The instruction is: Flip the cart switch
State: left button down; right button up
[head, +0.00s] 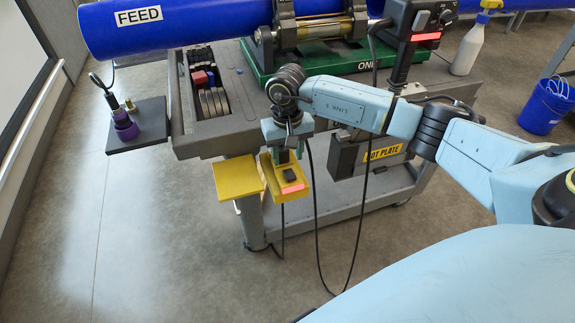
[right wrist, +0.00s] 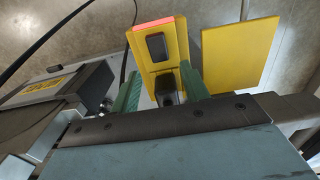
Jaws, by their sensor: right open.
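The cart switch is a dark rocker (head: 289,175) on a yellow box (head: 299,197) with a glowing red strip, at the front of the cart. A yellow flap or plate (head: 237,178) sits just left of the box. In the right wrist view the rocker (right wrist: 156,47) shows on the yellow box (right wrist: 175,28) beyond my fingers. My right gripper (head: 288,153) is open, right above and behind the box; its green fingers (right wrist: 161,82) reach toward it with a dark part between them. I cannot tell whether they touch. My left gripper is not in view.
The grey cart (head: 215,145) carries a blue pipe (head: 210,25) in a green fusion machine (head: 315,62). A hot plate case (head: 370,155) hangs at its front. A black cable (head: 313,220) droops beside the box. A small side shelf (head: 140,140) holds purple parts. Floor at left is clear.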

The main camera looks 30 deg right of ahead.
aim_at(288, 170)
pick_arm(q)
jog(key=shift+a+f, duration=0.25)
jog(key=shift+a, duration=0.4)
pick_arm(e)
jog(key=shift+f, duration=2.15)
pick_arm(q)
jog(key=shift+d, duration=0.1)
pick_arm(e)
jog(key=shift+c, duration=0.3)
jog(key=c, duration=0.9)
jog(key=shift+s+r+t+h+b, duration=0.1)
jog(key=shift+s+t+h+b, duration=0.2)
jog(key=shift+t+b, duration=0.6)
jog(key=shift+s+t, duration=0.15)
jog(key=shift+t, duration=0.55)
jog(key=shift+a+r+b, duration=0.1)
jog(key=shift+r+b, duration=0.05)
jog(key=shift+b, duration=0.15)
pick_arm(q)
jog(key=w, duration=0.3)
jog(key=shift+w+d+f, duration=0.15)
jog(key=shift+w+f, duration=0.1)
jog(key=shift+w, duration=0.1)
pick_arm(e)
jog(key=shift+t, duration=0.3)
jog(key=o, duration=1)
jog(key=shift+c, duration=0.2)
